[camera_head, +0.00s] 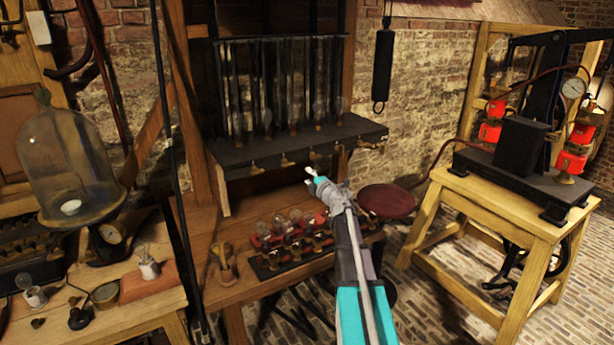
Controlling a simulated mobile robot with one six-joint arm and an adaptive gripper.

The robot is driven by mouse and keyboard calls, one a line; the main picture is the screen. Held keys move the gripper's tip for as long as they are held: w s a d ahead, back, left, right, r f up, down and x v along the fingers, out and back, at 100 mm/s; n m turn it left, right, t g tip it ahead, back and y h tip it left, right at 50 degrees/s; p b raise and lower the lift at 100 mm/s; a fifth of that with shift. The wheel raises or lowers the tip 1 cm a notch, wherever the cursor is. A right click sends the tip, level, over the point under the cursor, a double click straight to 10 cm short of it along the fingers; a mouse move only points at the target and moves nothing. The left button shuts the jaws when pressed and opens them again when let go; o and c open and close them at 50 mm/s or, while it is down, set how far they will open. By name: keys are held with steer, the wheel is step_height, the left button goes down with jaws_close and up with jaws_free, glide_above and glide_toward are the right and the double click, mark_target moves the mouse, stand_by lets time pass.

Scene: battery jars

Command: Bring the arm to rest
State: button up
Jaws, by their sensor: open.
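My gripper (314,177) is at the end of my teal and grey arm, in the middle of the view. It hangs in the air in front of the dark shelf, above the wooden bench. Its fingers are small here and look empty. My arm reaches up from the bottom edge, right of centre. It hides part of the bench and what lies behind it.
A dark shelf (230,155) with glass tubes and brass taps stands behind my gripper. Red-based bulbs (290,233) stand on the bench below it. A glass bell jar (65,160) is at left. A wooden stand (465,190) bears a dark machine at right. Brick floor lies between.

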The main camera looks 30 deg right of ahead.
steer(key=shift+r, duration=0.1)
stand_by(0.6)
steer(key=s+a+f+m+g, duration=0.6)
steer(key=s+a, duration=0.4)
steer(key=s+a+f+m+g, duration=0.6)
steer(key=s+a, duration=0.3)
steer(key=a, duration=0.2)
steer(key=s+a+f+m+g, duration=0.6)
steer(key=s+a, duration=0.4)
steer(key=shift+s+a+f+h, duration=0.2)
steer(key=shift+s+f+h, duration=0.1)
steer(key=shift+s+f, duration=0.1)
steer(key=shift+w+d, duration=0.1)
steer(key=shift+w, duration=0.1)
stand_by(0.9)
